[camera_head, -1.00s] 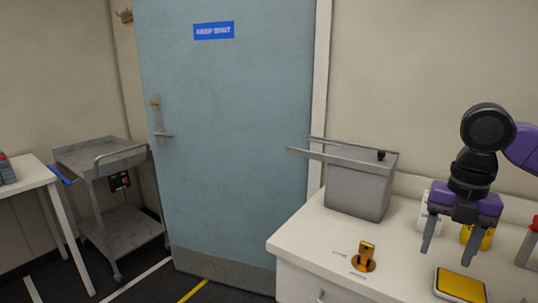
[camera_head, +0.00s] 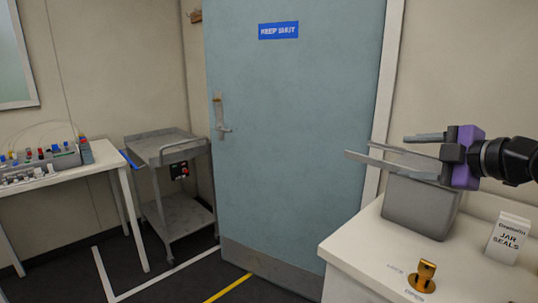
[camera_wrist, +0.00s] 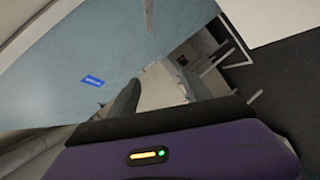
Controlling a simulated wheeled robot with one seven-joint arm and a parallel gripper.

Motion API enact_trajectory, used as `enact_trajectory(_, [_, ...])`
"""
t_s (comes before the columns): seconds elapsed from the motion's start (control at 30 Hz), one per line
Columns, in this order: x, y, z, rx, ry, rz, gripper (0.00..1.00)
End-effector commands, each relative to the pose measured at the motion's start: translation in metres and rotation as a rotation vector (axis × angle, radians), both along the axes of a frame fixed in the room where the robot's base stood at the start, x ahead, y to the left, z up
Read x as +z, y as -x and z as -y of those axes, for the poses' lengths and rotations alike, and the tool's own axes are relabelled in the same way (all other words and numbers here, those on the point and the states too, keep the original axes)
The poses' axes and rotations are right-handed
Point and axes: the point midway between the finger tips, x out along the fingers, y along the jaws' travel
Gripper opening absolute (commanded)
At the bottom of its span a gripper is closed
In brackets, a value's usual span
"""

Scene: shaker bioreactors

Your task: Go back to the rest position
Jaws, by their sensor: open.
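My gripper (camera_head: 418,148) is at the right of the head view, with a purple body and grey fingers. I see nothing held. In the wrist view, the purple housing fills the bottom, with the blue door (camera_wrist: 60,85) tilted beyond it.
A white counter (camera_head: 352,238) carries the grey box, a brass latch (camera_head: 422,277) and a "Jar Seals" carton (camera_head: 508,238). A grey cart (camera_head: 180,212) stands left of the door (camera_head: 290,120). A white table (camera_head: 75,172) holds lab equipment. Dark floor lies open between.

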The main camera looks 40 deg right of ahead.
Motion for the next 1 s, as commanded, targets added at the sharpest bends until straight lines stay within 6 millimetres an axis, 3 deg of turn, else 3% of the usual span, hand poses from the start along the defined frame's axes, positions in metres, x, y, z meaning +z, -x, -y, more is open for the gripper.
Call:
enact_trajectory(0.1, [0.039,-0.028,-0.021,0.014,-0.119,0.271,0.58])
enact_trajectory(0.2, [0.065,-0.038,-0.034,0.022,-0.224,0.472,0.58])
enact_trajectory(0.33, [0.086,-0.043,-0.047,0.028,-0.369,0.697,0.58])
enact_trajectory(0.47, [0.091,-0.040,-0.057,0.024,-0.515,0.885,0.58])
enact_trajectory(0.67, [0.069,-0.031,-0.074,-0.009,-0.728,1.095,0.58])
enact_trajectory(1.0, [-0.018,-0.010,-0.125,-0.130,-1.009,1.245,0.58])
